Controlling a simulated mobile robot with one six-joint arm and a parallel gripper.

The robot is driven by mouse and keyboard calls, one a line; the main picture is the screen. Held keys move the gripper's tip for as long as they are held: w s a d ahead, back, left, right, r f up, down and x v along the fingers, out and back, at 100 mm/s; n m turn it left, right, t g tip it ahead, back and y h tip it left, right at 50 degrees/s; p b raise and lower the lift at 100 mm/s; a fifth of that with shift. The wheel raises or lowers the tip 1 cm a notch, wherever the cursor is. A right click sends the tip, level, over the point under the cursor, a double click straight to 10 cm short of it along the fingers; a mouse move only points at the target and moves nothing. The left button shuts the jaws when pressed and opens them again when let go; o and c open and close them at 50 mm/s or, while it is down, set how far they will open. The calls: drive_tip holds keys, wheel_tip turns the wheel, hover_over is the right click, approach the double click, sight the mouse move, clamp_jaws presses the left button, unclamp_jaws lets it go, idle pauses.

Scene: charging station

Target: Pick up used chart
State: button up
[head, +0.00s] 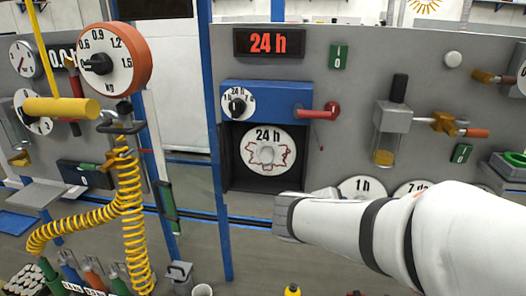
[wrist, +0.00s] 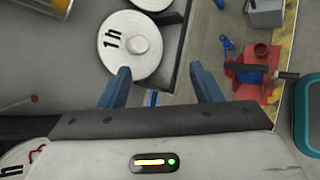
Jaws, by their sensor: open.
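The used chart (head: 267,150), a white disc marked 24 h with a jagged red trace, sits upright in the dark recess of the blue-topped recorder (head: 262,98). Part of a white disc with an "h" and a red line shows at the lower left of the wrist view (wrist: 14,160) and appears to be this chart. My gripper (wrist: 160,72) is open and empty, its two blue fingers apart. In the head view my gripper is below and slightly right of the recorder, its fingers not clear. It points toward a white 1h disc (wrist: 130,62), which is also partly seen in the head view (head: 362,187).
A red handle (head: 318,113) sticks out at the recorder's right. Another disc (head: 412,187) lies beside the 1h disc, partly behind my arm. A blue post (head: 215,130) stands left of the recorder. A yellow coiled hose (head: 130,205) hangs at the left.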

drive_tip(key=w+a+r+n+t, duration=0.2)
drive_tip(key=w+a+n+t, duration=0.2)
drive_tip(key=w+a+n, duration=0.25)
drive_tip(key=n+t+y+b, duration=0.1)
drive_tip(key=n+t+y, duration=0.45)
drive_tip(key=n, duration=0.55)
approach(266, 161)
drive_tip(key=a+x, duration=0.1)
drive_tip(key=x, duration=0.3)
drive_tip(key=shift+t, duration=0.45)
drive_tip(key=w, duration=0.2)
drive_tip(key=w+d+p, duration=0.1)
drive_tip(key=w, duration=0.1)
drive_tip(key=w+d+p, duration=0.1)
drive_tip(key=w, duration=0.1)
drive_tip(key=shift+w+d+f, duration=0.1)
drive_tip(key=shift+w+f, duration=0.15)
drive_tip(key=shift+w, duration=0.05)
drive_tip(key=shift+c, duration=0.2)
drive_tip(key=c, duration=1)
